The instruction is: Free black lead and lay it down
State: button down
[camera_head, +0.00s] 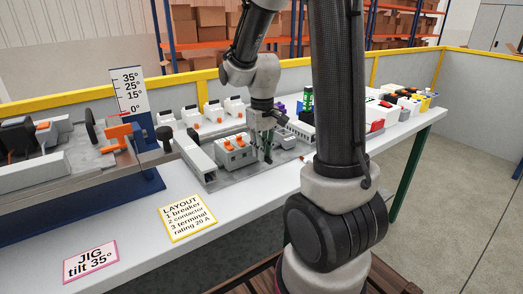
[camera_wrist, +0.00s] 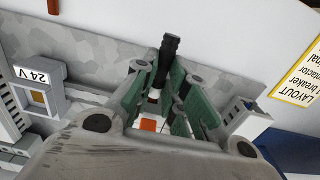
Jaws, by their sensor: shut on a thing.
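My gripper (camera_head: 266,140) is lowered over the grey panel on the bench, just right of a grey module with orange levers (camera_head: 233,155). In the wrist view my gripper (camera_wrist: 165,95) has its green-padded fingers shut around a dark cylindrical piece, the black lead (camera_wrist: 169,52). Its black end sticks out beyond the fingertips. Below the fingers show an orange patch (camera_wrist: 148,125) and white parts of a device. The fingers and palm hide much of the lead, so I cannot tell whether it still touches a socket.
A grey device marked 24 V (camera_wrist: 36,80) is at left in the wrist view. A yellow-edged layout card (camera_head: 187,216) and a pink-edged jig card (camera_head: 91,262) lie on the bench front. A tilt jig (camera_head: 120,140) stands left. Coloured parts (camera_head: 405,98) are at right.

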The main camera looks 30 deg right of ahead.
jog(key=shift+s, duration=0.45)
jog(key=shift+s+d, duration=0.1)
jog(key=shift+s, duration=2.5)
